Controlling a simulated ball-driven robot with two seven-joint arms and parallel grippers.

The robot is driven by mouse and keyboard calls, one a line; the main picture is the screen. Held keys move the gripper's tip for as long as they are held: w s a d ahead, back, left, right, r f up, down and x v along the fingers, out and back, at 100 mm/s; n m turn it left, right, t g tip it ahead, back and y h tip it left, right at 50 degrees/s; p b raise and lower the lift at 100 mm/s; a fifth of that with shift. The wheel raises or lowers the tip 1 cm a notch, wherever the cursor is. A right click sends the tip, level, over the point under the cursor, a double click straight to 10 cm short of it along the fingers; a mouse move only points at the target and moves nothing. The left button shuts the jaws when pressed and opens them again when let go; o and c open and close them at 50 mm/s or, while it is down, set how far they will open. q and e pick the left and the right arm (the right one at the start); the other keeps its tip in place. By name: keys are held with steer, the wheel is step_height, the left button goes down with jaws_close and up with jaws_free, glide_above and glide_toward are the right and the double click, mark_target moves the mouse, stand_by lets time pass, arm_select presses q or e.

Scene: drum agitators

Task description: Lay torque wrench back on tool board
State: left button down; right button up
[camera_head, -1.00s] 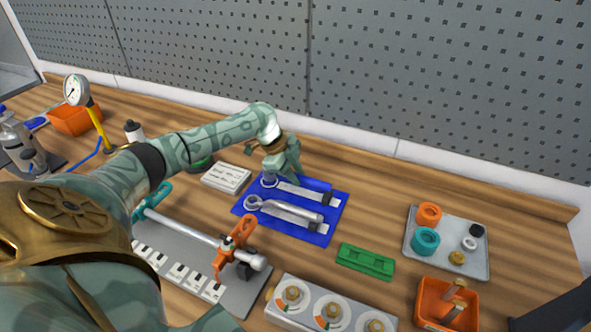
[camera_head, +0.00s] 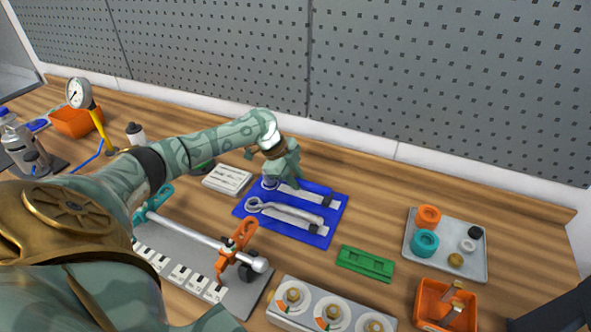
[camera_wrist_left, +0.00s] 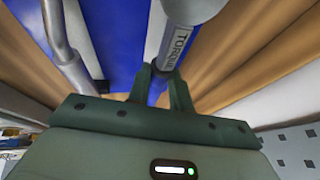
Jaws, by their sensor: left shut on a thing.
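My left gripper (camera_head: 284,177) is over the upper left part of the blue tool board (camera_head: 318,238). In the left wrist view the gripper (camera_wrist_left: 160,88) has its fingers closed on the silver shaft of the torque wrench (camera_wrist_left: 174,45), which is marked with lettering. In that view the blue board (camera_wrist_left: 112,35) lies behind the wrench; whether they touch cannot be told. A silver ring-ended wrench (camera_head: 287,212) lies on the board's lower part; its bent shaft shows in the wrist view (camera_wrist_left: 66,50). My gripper hides part of the board in the head view.
A grey tray (camera_head: 470,268) with rings and an orange bin (camera_head: 420,318) stand at right. A clamped rod fixture (camera_head: 195,240) is in front. Bare wood lies behind the board.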

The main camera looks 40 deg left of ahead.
arm_select(q)
steer(key=shift+f, duration=0.3)
steer(key=c, duration=1.2)
jaws_free()
steer(key=shift+o, duration=0.2)
steer(key=p+v, duration=0.3)
steer(key=v, duration=1.3)
